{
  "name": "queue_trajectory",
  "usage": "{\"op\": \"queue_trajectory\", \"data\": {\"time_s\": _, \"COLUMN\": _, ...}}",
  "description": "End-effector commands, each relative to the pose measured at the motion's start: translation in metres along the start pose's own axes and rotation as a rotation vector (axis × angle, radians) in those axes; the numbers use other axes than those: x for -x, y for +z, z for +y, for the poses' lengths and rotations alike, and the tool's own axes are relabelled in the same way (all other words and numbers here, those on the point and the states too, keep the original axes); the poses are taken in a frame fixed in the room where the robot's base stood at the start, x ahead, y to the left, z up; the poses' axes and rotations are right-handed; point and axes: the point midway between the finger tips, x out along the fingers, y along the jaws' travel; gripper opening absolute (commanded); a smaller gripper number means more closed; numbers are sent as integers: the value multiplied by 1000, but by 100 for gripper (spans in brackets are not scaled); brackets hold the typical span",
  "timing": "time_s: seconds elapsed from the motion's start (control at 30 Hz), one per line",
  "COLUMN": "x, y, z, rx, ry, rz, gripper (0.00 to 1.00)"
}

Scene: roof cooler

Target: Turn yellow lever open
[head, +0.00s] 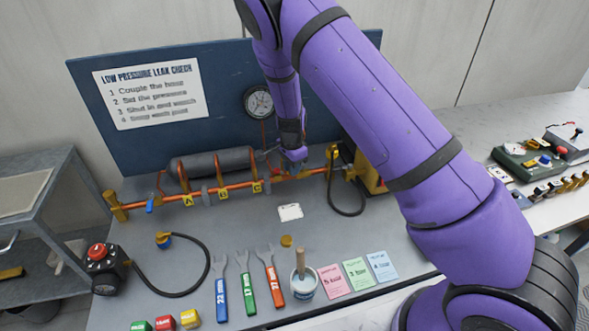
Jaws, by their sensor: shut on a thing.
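An orange copper pipe (236,186) runs along the bench in front of the blue board, under a grey cylinder (209,165). My gripper (291,166) points down at the right part of this pipe, below and right of the round gauge. It is shut at the pipe, where the yellow lever appears to be. The fingers and my wrist hide the lever, so its angle cannot be told. A yellow fitting (333,152) stands just right of my gripper. A blue lever (151,204) sits at the pipe's left end.
A gauge (258,102) is on the blue board (223,80). A black hose (347,211) loops right of the gripper. Wrenches (246,285), a pot (303,283) and coloured cards (357,273) lie in front. The bench middle is mostly clear; my arm covers the right.

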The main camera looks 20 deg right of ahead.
Motion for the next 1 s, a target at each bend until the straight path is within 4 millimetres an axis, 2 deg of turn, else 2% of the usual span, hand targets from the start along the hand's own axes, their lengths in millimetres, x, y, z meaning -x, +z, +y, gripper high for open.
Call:
{"op": "queue_trajectory", "data": {"time_s": 0.4, "x": 1, "y": -1, "z": -12, "rx": -236, "ry": -3, "rz": 0, "gripper": 0}}
{"op": "queue_trajectory", "data": {"time_s": 1.0, "x": 1, "y": -2, "z": -14, "rx": -289, "ry": -2, "rz": 0, "gripper": 0}}
